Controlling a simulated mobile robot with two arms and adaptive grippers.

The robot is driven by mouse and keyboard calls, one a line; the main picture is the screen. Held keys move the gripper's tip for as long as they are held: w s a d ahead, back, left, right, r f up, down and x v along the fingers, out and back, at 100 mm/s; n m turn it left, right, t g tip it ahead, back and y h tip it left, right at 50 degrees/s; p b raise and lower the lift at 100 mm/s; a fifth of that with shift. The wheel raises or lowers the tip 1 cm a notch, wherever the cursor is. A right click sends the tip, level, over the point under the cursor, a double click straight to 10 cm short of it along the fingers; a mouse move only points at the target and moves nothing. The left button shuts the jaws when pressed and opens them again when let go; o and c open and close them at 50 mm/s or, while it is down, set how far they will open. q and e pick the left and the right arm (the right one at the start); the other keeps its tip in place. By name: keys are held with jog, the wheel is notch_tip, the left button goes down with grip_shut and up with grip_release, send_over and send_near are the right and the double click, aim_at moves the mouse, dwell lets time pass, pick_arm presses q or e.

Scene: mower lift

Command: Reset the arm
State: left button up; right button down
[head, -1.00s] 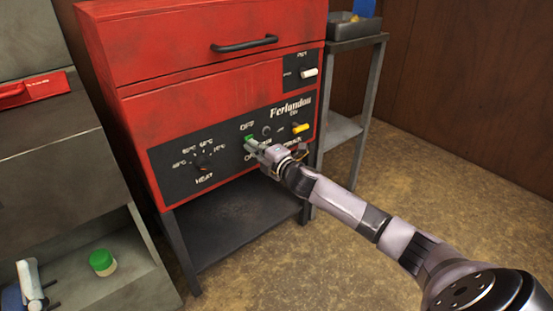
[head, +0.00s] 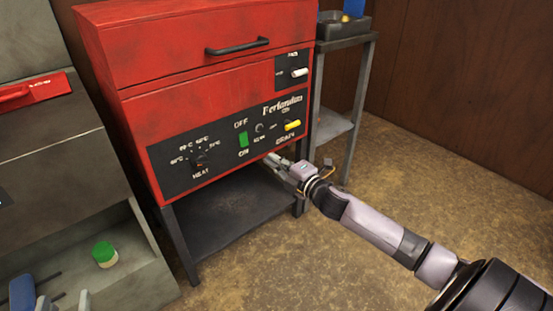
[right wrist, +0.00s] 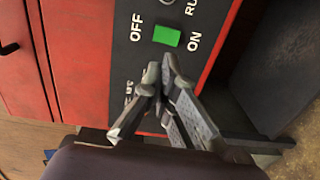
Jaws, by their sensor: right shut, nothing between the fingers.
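My right gripper (head: 279,161) is shut and empty, just below and in front of the lower edge of the red machine's black control panel (head: 222,158). In the right wrist view its fingertips (right wrist: 160,78) are close together, below the lit green switch (right wrist: 166,36) between OFF and ON. The switch also shows uncovered in the head view (head: 243,139). My right arm reaches in from the lower right. Parts of my left gripper (head: 65,302) show at the bottom left edge, its two grey fingertips apart and the rest cut off.
The red machine (head: 190,75) stands on a dark stand with an empty lower shelf (head: 235,205). A grey side table (head: 345,42) stands right of it. A grey cabinet with a green-lidded jar (head: 104,255) is at left. The floor at right is clear.

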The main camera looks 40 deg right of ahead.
pick_arm(q)
jog(key=shift+f, duration=0.3)
dwell(0.4)
